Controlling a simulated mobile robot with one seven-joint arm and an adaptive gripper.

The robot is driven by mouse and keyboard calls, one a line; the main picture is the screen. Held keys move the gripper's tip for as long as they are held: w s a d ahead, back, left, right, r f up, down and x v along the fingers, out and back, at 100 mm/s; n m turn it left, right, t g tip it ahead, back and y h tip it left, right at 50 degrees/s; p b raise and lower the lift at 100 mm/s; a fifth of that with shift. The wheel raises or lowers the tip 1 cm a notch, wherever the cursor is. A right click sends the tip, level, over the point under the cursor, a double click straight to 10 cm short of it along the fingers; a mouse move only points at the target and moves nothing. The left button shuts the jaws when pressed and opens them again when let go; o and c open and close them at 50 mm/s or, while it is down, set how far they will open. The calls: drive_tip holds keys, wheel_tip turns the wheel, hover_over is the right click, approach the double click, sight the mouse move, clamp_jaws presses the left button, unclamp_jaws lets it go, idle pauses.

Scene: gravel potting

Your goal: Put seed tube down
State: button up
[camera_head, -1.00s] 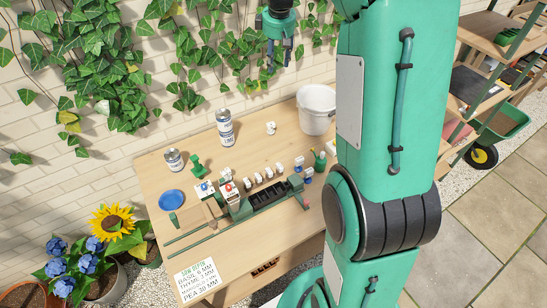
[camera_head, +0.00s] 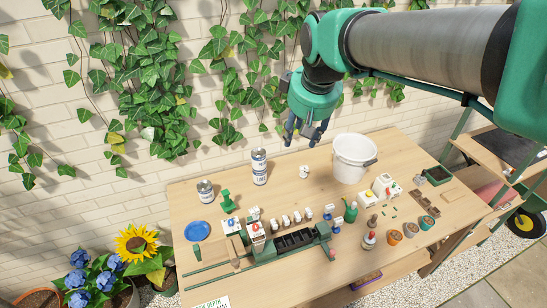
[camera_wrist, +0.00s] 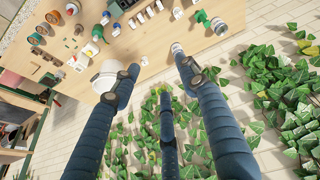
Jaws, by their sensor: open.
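My gripper (camera_head: 305,137) is open and empty, raised above the back of the table (camera_head: 385,205) near the ivy wall. In the wrist view its dark blue fingers (camera_wrist: 155,78) are spread wide with nothing between them. I cannot single out the seed tube for certain. A row of several small white pieces (camera_head: 297,216) stands behind a green rack (camera_head: 293,240) with dark slots. One small white piece (camera_head: 304,172) stands alone behind that row, below my gripper. Small bottles with blue lower parts (camera_head: 328,212) stand right of the row.
A white bucket (camera_head: 352,160) stands at the back, right of my gripper. Two cans (camera_head: 259,167) (camera_head: 205,191), a blue disc (camera_head: 197,231) and a green stand (camera_head: 228,201) are on the left. Small pots (camera_head: 410,230) and white boxes (camera_head: 382,184) crowd the right. Ivy (camera_head: 140,80) hangs behind.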

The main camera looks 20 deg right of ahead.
drive_tip(key=s+a+f+m, duration=0.1)
drive_tip(key=s+a+f, duration=0.1)
drive_tip(key=s, duration=0.7)
drive_tip(key=s+a+f+m+t, duration=0.1)
drive_tip(key=s+a+f, duration=0.1)
drive_tip(key=s+a, duration=0.3)
drive_tip(key=s, duration=0.4)
drive_tip(key=shift+f+y, duration=0.3)
drive_tip(key=shift+f, duration=0.1)
wheel_tip(320, 180, down, 6)
drive_tip(key=b, duration=0.6)
drive_tip(key=shift+f, duration=0.2)
drive_tip(key=shift+o, duration=0.3)
drive_tip(key=shift+o, duration=1.1)
